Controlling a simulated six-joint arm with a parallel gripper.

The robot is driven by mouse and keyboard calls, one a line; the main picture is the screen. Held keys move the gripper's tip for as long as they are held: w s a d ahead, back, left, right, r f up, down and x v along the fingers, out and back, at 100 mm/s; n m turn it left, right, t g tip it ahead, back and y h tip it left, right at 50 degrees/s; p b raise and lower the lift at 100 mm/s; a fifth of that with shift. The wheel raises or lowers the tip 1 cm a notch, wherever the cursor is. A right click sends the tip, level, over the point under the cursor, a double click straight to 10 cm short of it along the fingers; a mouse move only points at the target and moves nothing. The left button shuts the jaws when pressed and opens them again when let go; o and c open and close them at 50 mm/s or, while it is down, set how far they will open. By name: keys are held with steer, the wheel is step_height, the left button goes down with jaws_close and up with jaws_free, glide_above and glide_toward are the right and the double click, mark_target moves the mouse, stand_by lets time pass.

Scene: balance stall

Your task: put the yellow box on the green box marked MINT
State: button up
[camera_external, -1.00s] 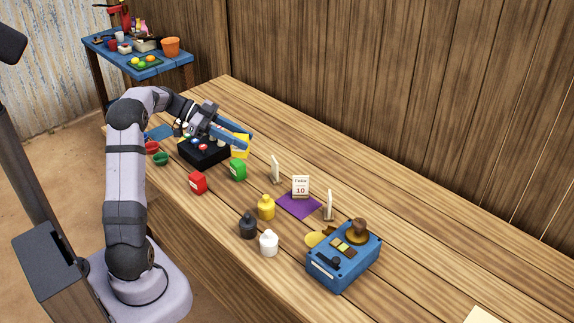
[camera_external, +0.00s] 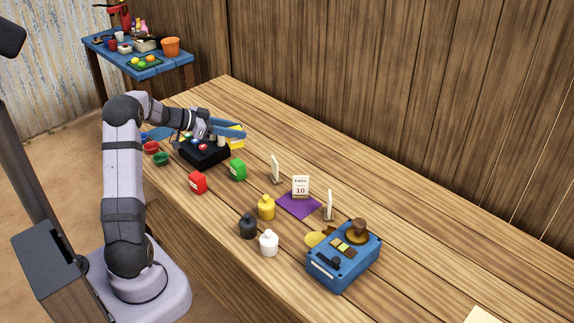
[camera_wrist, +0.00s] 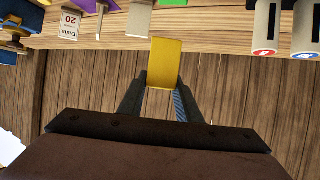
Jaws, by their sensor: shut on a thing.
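The yellow box (camera_wrist: 165,62) is between the two fingers of my gripper (camera_wrist: 162,82) in the wrist view, and the jaws are shut on it. A strip of green shows at the top of the wrist view (camera_wrist: 173,2). The word MINT is too small to read.
The black tray (camera_external: 204,152) with small coloured items is beside my gripper. A red box (camera_external: 198,183) stands near the green box. A purple mat (camera_external: 298,206), cards, several bottles and a blue device (camera_external: 343,258) lie farther right. The table's back strip is clear.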

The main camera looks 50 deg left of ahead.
mark_target(236, 146)
steer(key=shift+f+p, duration=0.8)
steer(key=shift+f, duration=2.55)
steer(key=shift+f+b, duration=0.2)
steer(key=shift+b, duration=0.2)
steer(key=o, duration=1.1)
steer(key=shift+r+p, duration=0.25)
steer(key=shift+p, duration=0.1)
steer(key=b+v, duration=0.4)
steer(key=v, duration=0.8)
steer(key=shift+f, duration=0.1)
steer(key=shift+d, duration=0.1)
